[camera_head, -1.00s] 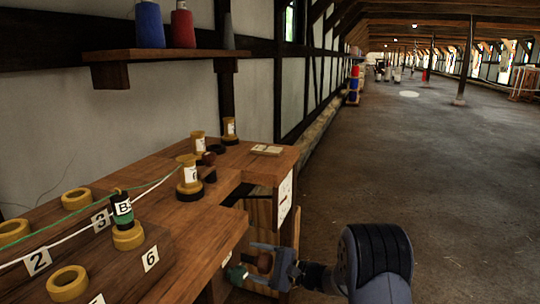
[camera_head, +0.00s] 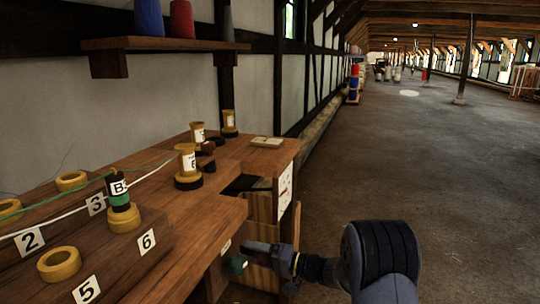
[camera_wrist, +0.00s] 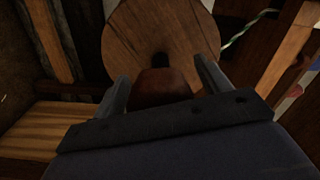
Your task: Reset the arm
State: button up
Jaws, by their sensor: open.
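My gripper (camera_head: 262,250) is low beside the front side of the wooden bench, below its top. In the wrist view its two fingers (camera_wrist: 165,85) are spread apart. A reddish-brown wooden knob (camera_wrist: 163,86) shows between them, in front of a round wooden disc (camera_wrist: 165,35). I cannot tell whether a finger touches the knob. A small green piece (camera_head: 238,264) shows just beyond the fingertips in the head view. The arm reaches in from the lower right.
The bench (camera_head: 200,215) carries yellow ring holders (camera_head: 59,264), a green-black spool marked B (camera_head: 119,191) and several labelled yellow spools (camera_head: 187,164). Green and white strands cross its left part. A shelf (camera_head: 165,43) hangs above. The floor (camera_head: 410,150) to the right is open.

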jog(key=shift+n, duration=1.9)
